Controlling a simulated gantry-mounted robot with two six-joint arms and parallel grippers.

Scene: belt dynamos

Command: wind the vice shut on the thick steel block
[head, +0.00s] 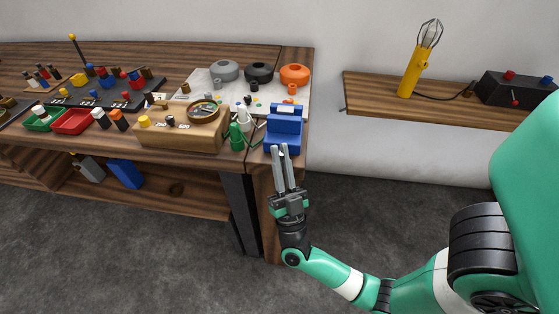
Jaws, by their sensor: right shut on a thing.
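The blue vice (285,122) stands at the right front corner of the wooden bench. My right gripper (280,150) reaches up to the vice's front, its long grey fingers close together. It is shut on a small part there, which looks like the vice's handle; the fingers hide it. The steel block cannot be clearly made out; the gap between the vice's jaws is too small in this view to tell what lies in it. My left gripper is not in view.
A wooden box with a round gauge (203,109) and a green bottle-like object (237,137) stand left of the vice. Behind it are grey, black and orange round pots (295,75) on a pale board. A wall shelf (380,95) holds a yellow lamp (413,72). Open floor lies in front.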

